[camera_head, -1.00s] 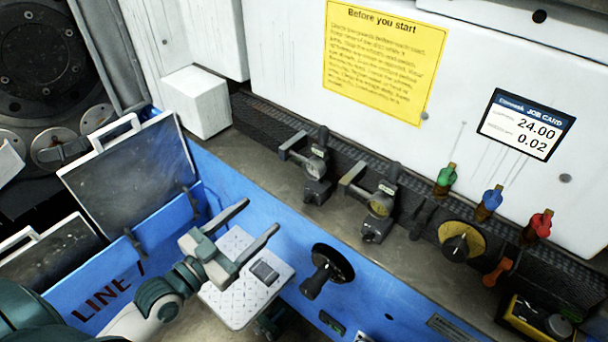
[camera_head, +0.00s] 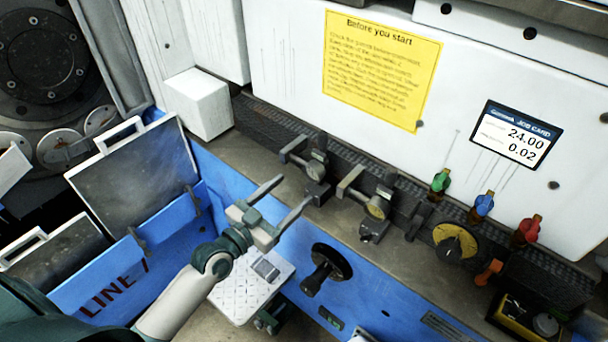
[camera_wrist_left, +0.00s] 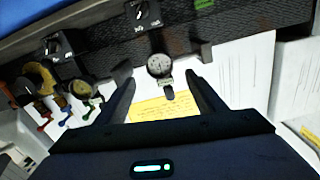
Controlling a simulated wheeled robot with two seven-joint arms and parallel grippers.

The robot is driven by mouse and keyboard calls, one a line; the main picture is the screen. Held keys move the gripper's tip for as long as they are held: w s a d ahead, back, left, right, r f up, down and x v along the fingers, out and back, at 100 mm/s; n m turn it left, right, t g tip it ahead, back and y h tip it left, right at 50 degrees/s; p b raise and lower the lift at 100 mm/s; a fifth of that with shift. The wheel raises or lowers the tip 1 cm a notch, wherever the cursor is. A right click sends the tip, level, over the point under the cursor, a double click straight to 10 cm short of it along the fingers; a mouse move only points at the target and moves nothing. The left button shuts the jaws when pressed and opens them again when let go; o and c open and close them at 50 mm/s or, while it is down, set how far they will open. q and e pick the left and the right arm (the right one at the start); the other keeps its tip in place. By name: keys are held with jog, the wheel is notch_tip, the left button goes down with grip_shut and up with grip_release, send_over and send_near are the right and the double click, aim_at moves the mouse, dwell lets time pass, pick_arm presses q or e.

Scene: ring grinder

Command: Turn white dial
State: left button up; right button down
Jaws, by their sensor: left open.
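A small dial gauge with a white face (camera_wrist_left: 160,66) shows in the left wrist view, framed between my finger tips. In the head view the matching gauge (camera_head: 316,167) stands on the machine's grey ledge, its face turned mostly sideways. My left gripper (camera_head: 296,190) is open and empty, its fingers pointing up and right toward this gauge. In the left wrist view the open fingers (camera_wrist_left: 158,75) lie either side of the gauge in the picture; I cannot tell the remaining gap. A second gauge with a yellowish face (camera_head: 377,207) stands to the right. My right gripper is not in view.
A black handwheel (camera_head: 332,262) sticks out of the blue front below. Right along the ledge are a yellow dial (camera_head: 456,243) and green, blue and red knobs (camera_head: 483,205). A white perforated tray (camera_head: 240,288) lies under my left arm. A white box (camera_head: 199,103) stands at the left.

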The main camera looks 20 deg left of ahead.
aim_at(310, 175)
pick_arm(q)
jog(key=shift+p+x, duration=0.75)
jog(key=shift+x, duration=2.35)
jog(key=c, duration=1.1)
